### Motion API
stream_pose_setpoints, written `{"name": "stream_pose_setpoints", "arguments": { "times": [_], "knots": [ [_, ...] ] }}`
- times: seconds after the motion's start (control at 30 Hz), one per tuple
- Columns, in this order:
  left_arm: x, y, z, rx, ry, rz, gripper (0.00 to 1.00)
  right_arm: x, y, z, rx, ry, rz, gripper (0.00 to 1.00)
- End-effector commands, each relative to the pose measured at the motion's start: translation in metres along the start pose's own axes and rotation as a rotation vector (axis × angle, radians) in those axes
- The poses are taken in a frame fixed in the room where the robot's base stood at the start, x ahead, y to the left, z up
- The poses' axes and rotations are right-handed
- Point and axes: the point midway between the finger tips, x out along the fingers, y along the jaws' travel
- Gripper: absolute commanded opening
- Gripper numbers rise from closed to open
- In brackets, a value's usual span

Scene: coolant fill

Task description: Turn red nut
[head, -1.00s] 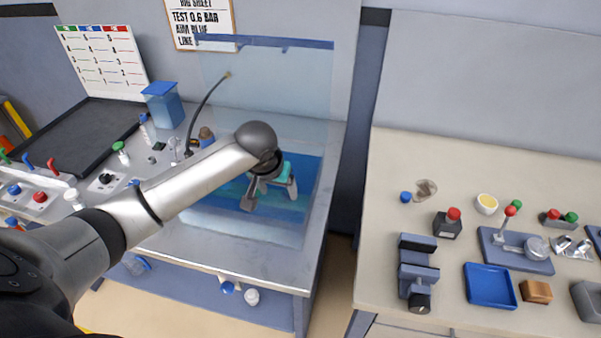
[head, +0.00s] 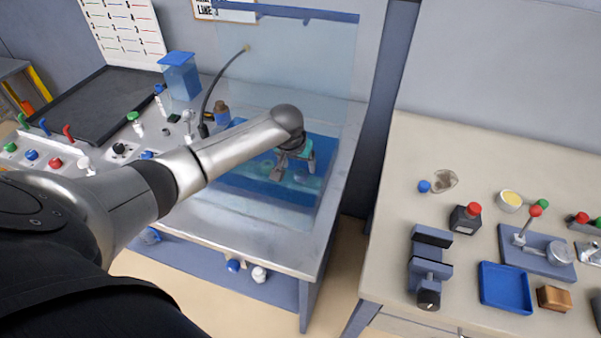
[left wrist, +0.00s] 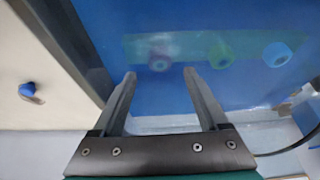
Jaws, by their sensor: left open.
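The red nut (left wrist: 159,61) looks pinkish through the bluish water or clear panel in the left wrist view. It sits at the left end of a teal bar (left wrist: 190,48), with a green nut (left wrist: 221,56) in the middle and a blue nut (left wrist: 277,54) at the right. My left gripper (left wrist: 160,73) is open and empty, its fingertips either side of the red nut in the picture; the gap in depth is unclear. In the head view the left gripper (head: 282,175) is over the blue tank (head: 245,192), and the red nut cannot be made out. My right gripper is not in view.
A clear panel (head: 285,60) stands behind the tank, with a black hose (head: 213,95) at its left. A control box (head: 50,158) with coloured knobs is on the left. The right bench (head: 405,180) carries a vise (head: 430,265) and a blue tray (head: 505,287).

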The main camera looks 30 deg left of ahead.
Motion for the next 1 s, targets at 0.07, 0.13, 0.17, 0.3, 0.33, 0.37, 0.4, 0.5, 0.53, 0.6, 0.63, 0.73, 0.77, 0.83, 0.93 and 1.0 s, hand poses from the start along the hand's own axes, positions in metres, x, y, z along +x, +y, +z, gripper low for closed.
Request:
{"name": "stream_pose_setpoints", "arguments": {
  "times": [0.07,0.13,0.17,0.3,0.33,0.37,0.4,0.5,0.53,0.6,0.63,0.73,0.77,0.83,0.93,1.0],
  "knots": [
    [0.013,0.000,0.001,0.000,-0.001,0.000,0.77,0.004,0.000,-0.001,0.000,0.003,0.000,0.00],
    [0.023,0.001,0.001,-0.001,-0.001,0.000,0.77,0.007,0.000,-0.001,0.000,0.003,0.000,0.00],
    [0.026,0.001,0.001,-0.001,-0.001,0.000,0.77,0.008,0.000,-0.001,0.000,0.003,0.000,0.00],
    [0.041,0.001,0.001,0.000,-0.001,0.000,0.77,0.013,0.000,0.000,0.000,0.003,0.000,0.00],
    [0.044,0.001,0.001,0.000,-0.001,0.000,0.77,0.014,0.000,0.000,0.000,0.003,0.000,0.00],
    [0.046,0.001,0.001,0.000,-0.001,0.000,0.77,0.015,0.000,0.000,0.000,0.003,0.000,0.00],
    [0.049,0.000,0.001,0.000,-0.001,0.000,0.77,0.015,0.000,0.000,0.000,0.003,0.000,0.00],
    [0.053,0.000,0.000,0.001,0.000,-0.001,0.77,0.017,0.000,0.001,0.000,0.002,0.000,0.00],
    [0.053,0.000,0.000,0.001,0.000,0.000,0.77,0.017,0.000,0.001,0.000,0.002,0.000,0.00],
    [0.055,0.000,0.000,0.001,0.001,0.000,0.77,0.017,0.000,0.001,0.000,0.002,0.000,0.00],
    [0.055,0.001,0.000,0.001,0.001,0.000,0.77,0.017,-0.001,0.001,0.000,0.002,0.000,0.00],
    [0.055,0.000,0.000,0.001,0.001,0.000,0.77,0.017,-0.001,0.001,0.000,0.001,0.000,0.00],
    [0.055,0.000,0.000,0.001,0.001,0.000,0.77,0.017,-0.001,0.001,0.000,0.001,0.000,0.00],
    [0.055,0.000,0.000,0.001,0.000,0.000,0.77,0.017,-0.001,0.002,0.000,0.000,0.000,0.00],
    [0.055,0.000,0.000,0.001,0.000,0.000,0.70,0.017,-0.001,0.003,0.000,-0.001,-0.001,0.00],
    [0.055,0.000,0.000,0.001,0.000,0.000,0.62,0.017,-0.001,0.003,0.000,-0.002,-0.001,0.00]
  ]
}}
